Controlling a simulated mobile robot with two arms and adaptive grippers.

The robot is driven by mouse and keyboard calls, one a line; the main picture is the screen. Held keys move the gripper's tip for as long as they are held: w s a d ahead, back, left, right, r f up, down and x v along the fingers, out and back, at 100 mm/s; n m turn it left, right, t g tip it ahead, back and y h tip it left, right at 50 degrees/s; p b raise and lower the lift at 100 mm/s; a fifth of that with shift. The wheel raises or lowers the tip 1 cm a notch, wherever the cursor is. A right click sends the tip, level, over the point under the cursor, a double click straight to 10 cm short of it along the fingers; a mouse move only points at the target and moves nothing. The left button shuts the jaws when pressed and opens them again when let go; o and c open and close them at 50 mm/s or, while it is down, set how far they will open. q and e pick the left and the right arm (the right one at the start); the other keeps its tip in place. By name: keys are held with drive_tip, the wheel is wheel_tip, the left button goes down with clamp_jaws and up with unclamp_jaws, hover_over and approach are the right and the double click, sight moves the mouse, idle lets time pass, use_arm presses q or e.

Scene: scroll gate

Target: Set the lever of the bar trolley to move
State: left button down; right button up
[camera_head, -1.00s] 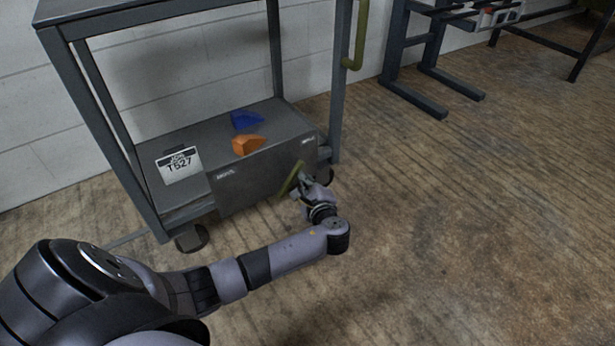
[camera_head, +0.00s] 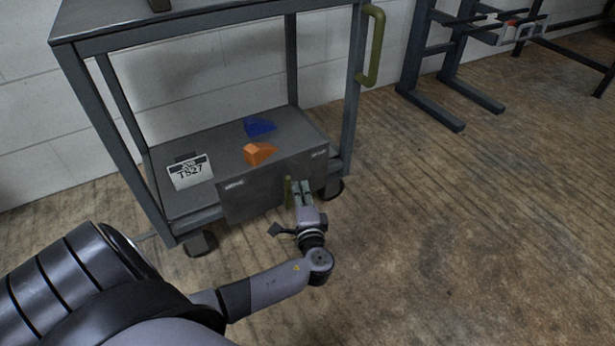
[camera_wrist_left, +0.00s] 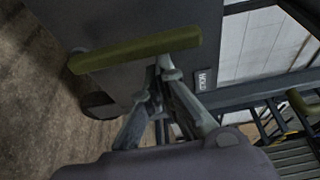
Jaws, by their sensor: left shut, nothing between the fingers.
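The olive-green lever (camera_head: 288,192) stands nearly upright on the dark front plate (camera_head: 252,195) of the bar trolley's lower shelf. It lies between a small white label at the plate's left (camera_head: 234,184) and one at its right (camera_head: 319,154); their words are too small to read. My left gripper (camera_head: 301,188) is shut and empty, just right of the lever in the head view. In the left wrist view the lever (camera_wrist_left: 135,50) crosses above the shut fingertips (camera_wrist_left: 165,66), very close to them; I cannot tell whether they touch. My right gripper is not in view.
An orange block (camera_head: 259,153) and a blue block (camera_head: 259,127) lie on the lower shelf, with a T527 sign (camera_head: 190,172) at left. The trolley has a green handle (camera_head: 376,45) and dark wheels (camera_head: 200,243). Bare floor (camera_head: 480,230) lies to the right.

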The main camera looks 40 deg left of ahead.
sight(289, 189)
use_arm(q)
drive_tip(key=s, duration=0.1)
drive_tip(key=s+n, duration=0.1)
drive_tip(key=s+a, duration=0.1)
drive_tip(key=shift+a+r, duration=0.1)
drive_tip(key=shift+r, duration=0.15)
drive_tip(key=shift+s+a+f, duration=0.1)
drive_tip(key=shift+s+a, duration=0.15)
drive_tip(key=shift+s, duration=0.3)
drive_tip(key=shift+s+a+f, duration=0.1)
drive_tip(key=shift+s+a, duration=0.15)
drive_tip(key=shift+s, duration=0.3)
drive_tip(key=shift+s, duration=0.1)
